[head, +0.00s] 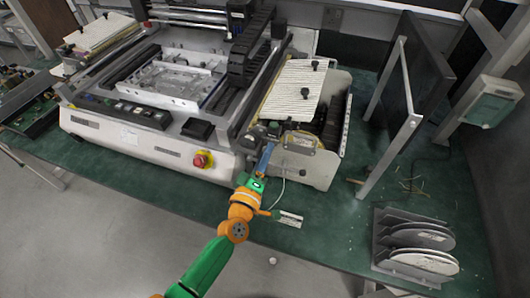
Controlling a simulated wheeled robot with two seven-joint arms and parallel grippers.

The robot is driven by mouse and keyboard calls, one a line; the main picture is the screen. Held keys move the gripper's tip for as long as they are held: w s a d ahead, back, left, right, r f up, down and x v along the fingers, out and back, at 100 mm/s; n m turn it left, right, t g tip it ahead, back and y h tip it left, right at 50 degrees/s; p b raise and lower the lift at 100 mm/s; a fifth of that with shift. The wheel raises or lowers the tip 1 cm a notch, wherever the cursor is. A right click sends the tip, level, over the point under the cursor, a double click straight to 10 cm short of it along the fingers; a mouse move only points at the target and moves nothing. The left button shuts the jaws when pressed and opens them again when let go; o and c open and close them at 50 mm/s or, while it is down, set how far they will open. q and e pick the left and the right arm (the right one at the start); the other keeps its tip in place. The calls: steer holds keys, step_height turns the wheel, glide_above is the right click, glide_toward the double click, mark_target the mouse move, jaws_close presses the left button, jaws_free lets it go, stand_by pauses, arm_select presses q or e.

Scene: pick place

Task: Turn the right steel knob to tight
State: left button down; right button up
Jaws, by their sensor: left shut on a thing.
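My left gripper (266,152), with blue fingers on an orange and green arm, reaches up to the front right of the large machine (150,150). Its fingertips are at the machine's front edge, just left of the grey metal bracket (299,142). The gripper is shut on a small part there, which appears to be the right steel knob. The knob is mostly hidden by the fingers, and its turn angle cannot be told. My right gripper is not in view.
A thin cable hangs nearby. A rack of grey plates (415,245) stands at right. The green tabletop (340,215) between is mostly clear.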

arm_select(q)
steer(key=shift+m, duration=0.9)
steer(key=c, duration=0.6)
jaws_free()
steer(key=v, duration=0.7)
steer(key=shift+p, duration=0.3)
